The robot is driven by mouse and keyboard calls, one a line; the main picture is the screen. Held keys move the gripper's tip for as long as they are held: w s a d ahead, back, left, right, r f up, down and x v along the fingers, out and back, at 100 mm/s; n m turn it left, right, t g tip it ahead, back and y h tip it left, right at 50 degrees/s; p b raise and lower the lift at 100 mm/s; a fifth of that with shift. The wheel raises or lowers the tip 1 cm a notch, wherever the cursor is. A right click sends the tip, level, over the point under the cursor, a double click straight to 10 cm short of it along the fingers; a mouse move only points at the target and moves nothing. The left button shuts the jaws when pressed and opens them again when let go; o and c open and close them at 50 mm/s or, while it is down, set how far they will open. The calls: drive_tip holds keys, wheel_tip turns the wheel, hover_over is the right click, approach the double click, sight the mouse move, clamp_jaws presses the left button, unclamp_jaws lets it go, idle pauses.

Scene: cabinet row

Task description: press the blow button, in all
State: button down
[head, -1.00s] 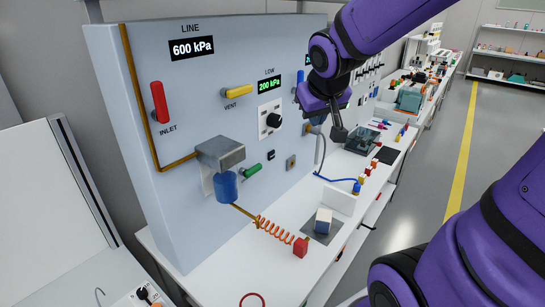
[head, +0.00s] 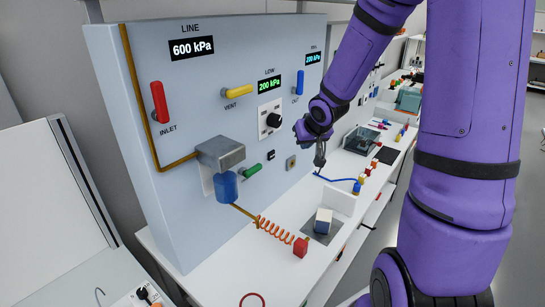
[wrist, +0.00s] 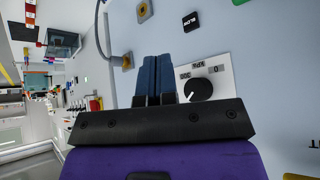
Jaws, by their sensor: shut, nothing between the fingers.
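A black tile with white lettering that seems to read BLOW (wrist: 193,22) is on the grey panel in the wrist view. It is a small dark square in the head view (head: 271,155). Beside it is a square plate with a round centre (head: 291,162), which also shows at the top of the wrist view (wrist: 145,10). Which of the two is the part that presses is hard to tell. My gripper (head: 320,162) is shut and empty, to the right of both and apart from them. Its dark blue fingers (wrist: 166,60) point toward the panel side in the wrist view.
A black pressure knob (head: 273,120) sits above the tile. A green lever (head: 252,170) is to its left, a blue lever (head: 299,83) higher up.

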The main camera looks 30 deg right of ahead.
sight(271, 155)
drive_tip(key=w+d+f+m+t+y, duration=0.1)
drive_tip(key=w+d+f+y, duration=0.1)
drive_tip(key=f, duration=1)
drive_tip(key=shift+w+f+m+y, duration=0.2)
drive_tip(key=shift+w+m+y, duration=0.1)
drive_tip(key=shift+w+y, duration=0.5)
drive_tip(key=shift+w, duration=0.1)
drive_tip(key=w+a, duration=0.3)
drive_tip(key=w, duration=0.5)
drive_tip(key=shift+a, duration=0.2)
idle(1.3)
drive_tip(key=shift+w+a, duration=0.15)
drive_tip(key=shift+w, duration=0.15)
